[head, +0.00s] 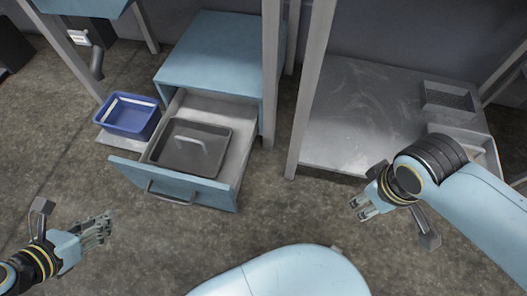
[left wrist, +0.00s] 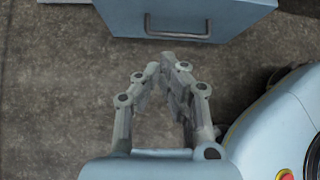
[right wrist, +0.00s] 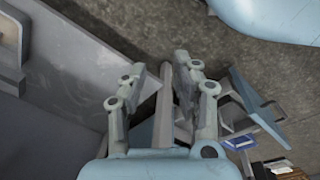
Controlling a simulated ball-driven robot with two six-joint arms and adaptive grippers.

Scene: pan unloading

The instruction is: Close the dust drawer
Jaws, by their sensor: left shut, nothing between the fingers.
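The dust drawer (head: 229,178) is pulled out of the blue cabinet (head: 213,58). Its blue front (head: 215,194) has a grey bar handle (head: 170,197). A dark pan with a lighter handle (head: 209,168) lies inside the drawer. My left gripper (head: 104,226) is shut and empty, low in front of the drawer and to its left, apart from it. In the left wrist view the drawer front (left wrist: 240,15) and handle (left wrist: 178,36) show beyond the fingertips (left wrist: 168,60). My right gripper (head: 358,207) is open and empty, right of the drawer and well apart from it.
A blue bin (head: 131,115) stands on a low plate left of the cabinet. Grey table legs (head: 312,88) rise right of the drawer. A grey low shelf (head: 345,120) lies at right under my right arm. The floor in front of the drawer is clear.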

